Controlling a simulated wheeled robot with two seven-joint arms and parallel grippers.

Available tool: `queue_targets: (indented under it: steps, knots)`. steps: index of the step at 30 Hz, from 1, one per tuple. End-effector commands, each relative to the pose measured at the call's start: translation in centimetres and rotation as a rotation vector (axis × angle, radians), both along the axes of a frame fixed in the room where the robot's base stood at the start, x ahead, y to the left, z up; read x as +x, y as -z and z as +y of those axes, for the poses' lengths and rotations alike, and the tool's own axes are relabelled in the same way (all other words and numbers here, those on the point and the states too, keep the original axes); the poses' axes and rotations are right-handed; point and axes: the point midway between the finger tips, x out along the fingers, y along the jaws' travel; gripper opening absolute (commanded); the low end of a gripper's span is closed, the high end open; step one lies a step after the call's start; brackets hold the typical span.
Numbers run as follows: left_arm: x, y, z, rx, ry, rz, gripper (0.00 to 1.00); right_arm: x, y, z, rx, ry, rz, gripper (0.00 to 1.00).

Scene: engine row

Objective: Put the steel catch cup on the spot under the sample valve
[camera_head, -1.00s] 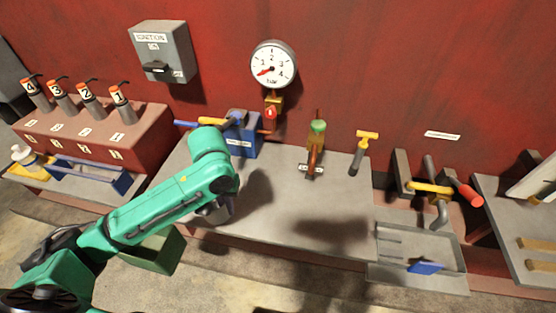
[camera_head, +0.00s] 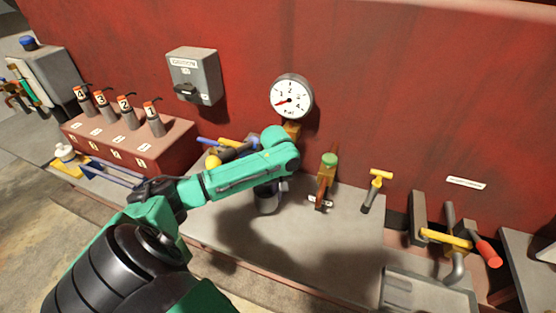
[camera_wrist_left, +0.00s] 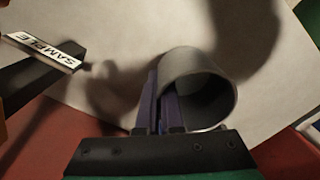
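The steel catch cup (camera_head: 267,203) is a grey cylinder, held below the end of my left arm just over or on the grey bench top; I cannot tell which. In the left wrist view, the cup (camera_wrist_left: 212,90) has its wall between the two narrow fingers of my left gripper (camera_wrist_left: 162,103), which look closed on it. The sample valve (camera_head: 328,172), with a green knob, stands to the right of the cup. Its SAMPLE label (camera_wrist_left: 45,50) shows at the left of the wrist view. The spot under the valve is not clearly visible. My right gripper is not in view.
A yellow-handled tool or valve (camera_head: 374,190) stands right of the sample valve. A grey tray (camera_head: 425,288) and a red-handled lever (camera_head: 487,252) are further right. The gauge (camera_head: 292,96) hangs on the red wall behind. Bench top between cup and valve looks clear.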

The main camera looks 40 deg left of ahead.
Motion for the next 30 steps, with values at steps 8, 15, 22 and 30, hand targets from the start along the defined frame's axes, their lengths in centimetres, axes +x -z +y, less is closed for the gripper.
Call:
queue_targets:
  steps: [8,15,22,30]
  knots:
    - [0.0,4.9,0.0,-0.001,0.000,0.003,0.00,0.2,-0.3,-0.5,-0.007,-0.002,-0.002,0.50]
    - [0.0,5.9,0.0,0.001,0.001,-0.002,0.00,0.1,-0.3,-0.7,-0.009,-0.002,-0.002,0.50]
    - [0.0,6.1,0.0,0.000,0.001,-0.001,0.33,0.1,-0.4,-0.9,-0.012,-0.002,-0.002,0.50]
    - [0.0,6.0,0.0,0.000,0.001,-0.001,0.33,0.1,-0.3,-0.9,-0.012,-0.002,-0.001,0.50]
